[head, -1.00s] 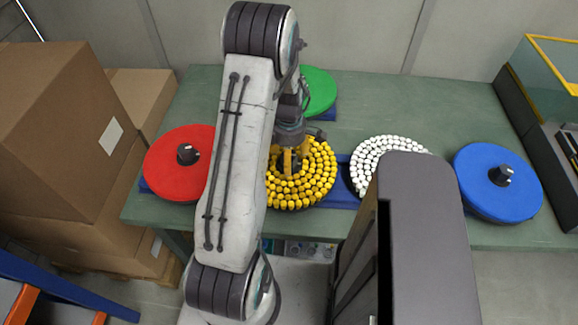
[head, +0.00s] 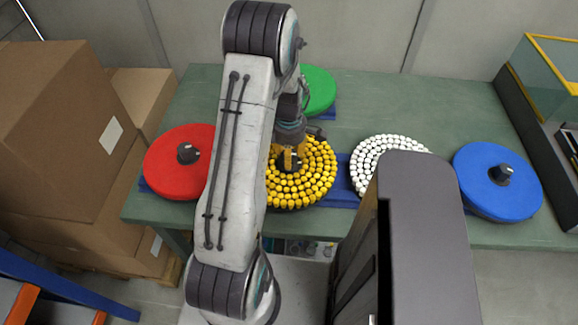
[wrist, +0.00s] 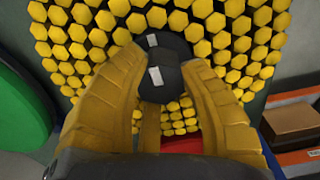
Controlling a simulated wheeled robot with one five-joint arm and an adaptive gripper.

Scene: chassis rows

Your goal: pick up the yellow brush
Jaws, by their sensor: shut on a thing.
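The yellow brush (head: 313,176) is a round disc covered with yellow bristle tufts, with a dark hub at its middle. It lies on the green table, partly hidden behind my arm in the head view. In the wrist view its yellow tufts (wrist: 245,48) fill much of the picture. My gripper (head: 289,160) is over the middle of the brush. In the wrist view its two yellow fingers are shut on the dark hub (wrist: 160,80) of the brush, one on each side. I cannot tell whether the brush is clear of the table.
On the green table (head: 420,105) stand a red disc (head: 175,170) left, a green disc (head: 318,90) behind, and a white brush (head: 372,160) and blue disc (head: 490,190) right. Brown boxes (head: 60,130) stand left. A yellow-edged case (head: 545,75) is at the right.

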